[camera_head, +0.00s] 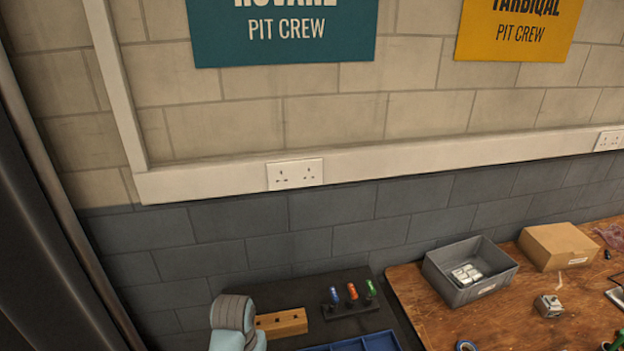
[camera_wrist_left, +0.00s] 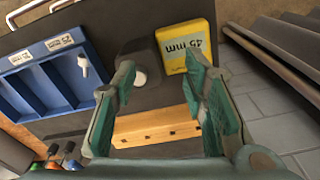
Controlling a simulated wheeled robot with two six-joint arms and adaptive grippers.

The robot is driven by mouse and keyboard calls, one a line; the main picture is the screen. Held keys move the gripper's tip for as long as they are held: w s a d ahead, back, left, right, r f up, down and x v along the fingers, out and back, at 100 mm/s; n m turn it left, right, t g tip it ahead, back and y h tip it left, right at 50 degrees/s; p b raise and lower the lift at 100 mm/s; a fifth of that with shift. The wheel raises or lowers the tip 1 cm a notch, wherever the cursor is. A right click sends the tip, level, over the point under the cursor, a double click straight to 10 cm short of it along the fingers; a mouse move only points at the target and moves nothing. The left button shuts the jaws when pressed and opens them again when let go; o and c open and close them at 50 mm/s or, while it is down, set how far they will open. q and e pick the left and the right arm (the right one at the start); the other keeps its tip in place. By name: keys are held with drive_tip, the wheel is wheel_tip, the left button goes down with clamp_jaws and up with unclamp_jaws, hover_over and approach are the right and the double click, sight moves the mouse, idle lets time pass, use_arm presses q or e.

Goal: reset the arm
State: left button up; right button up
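My left gripper (camera_wrist_left: 160,78) shows in the left wrist view with its two green fingers wide apart and nothing held between them. Beyond the fingers lies a wooden block with several dark holes (camera_wrist_left: 155,125) on the dark bench top; I cannot tell the exact height of the fingers above it. In the head view, part of my left arm (camera_head: 232,325) is at the bottom edge, left of the same wooden block (camera_head: 282,323); its fingers are out of that picture. My right gripper shows in neither view.
A rack with coloured handles (camera_head: 350,305) stands behind the tray. On the wooden table, a grey bin (camera_head: 490,290) and a cardboard box (camera_head: 560,245) stand near the wall.

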use_arm(q)
drive_tip(key=s+a+f+t, duration=0.2)
drive_tip(key=s+a+f, duration=0.2)
drive_tip(key=s+a, duration=0.55)
drive_tip(key=s+r+t+y, duration=0.1)
drive_tip(key=s+r, duration=0.3)
drive_tip(key=s, duration=0.8)
wheel_tip(320, 180, down, 21)
drive_tip(key=s+a+g+b, duration=0.1)
drive_tip(key=a+b, duration=0.1)
drive_tip(key=s+a+f+g+b, duration=0.1)
drive_tip(key=s+f, duration=1.3)
drive_tip(key=f, duration=0.1)
drive_tip(key=shift+s+b, duration=0.15)
drive_tip(key=shift+b, duration=0.2)
